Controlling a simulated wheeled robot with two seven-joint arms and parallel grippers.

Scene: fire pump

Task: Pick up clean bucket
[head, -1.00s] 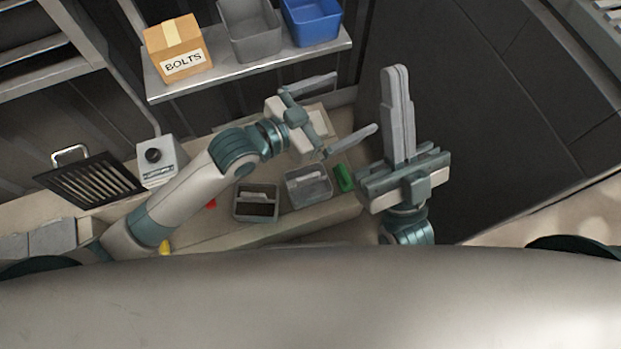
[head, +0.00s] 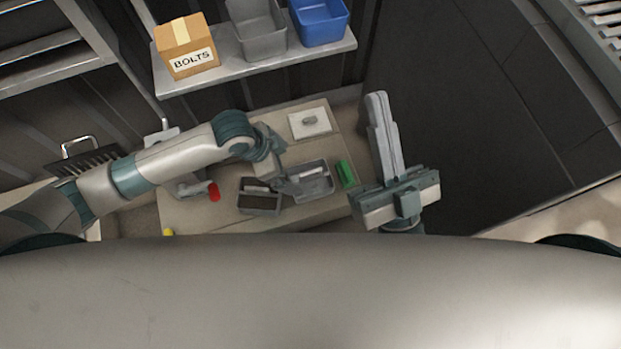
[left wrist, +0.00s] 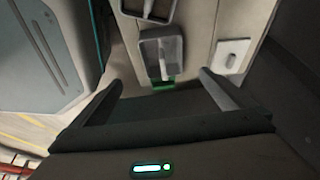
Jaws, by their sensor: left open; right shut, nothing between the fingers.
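Two small grey buckets stand side by side on the bench. The right one, with a pale inside (head: 315,182), looks like the clean bucket; it also shows in the left wrist view (left wrist: 174,46). The left bucket (head: 260,206) has a dark inside. My left gripper (head: 284,180) is over the bench by the pale bucket and partly covers it in the head view. In the left wrist view its two fingers (left wrist: 162,79) are spread, with the bucket beyond the gap and nothing held. My right gripper (head: 378,96) is shut and empty, pointing up, right of the bench.
A green block (head: 346,173) lies right of the pale bucket. A white plate (head: 310,123) with a grey knob is behind. A shelf (head: 240,70) above holds a BOLTS box (head: 187,45), a grey bin (head: 257,30) and a blue bin (head: 320,22).

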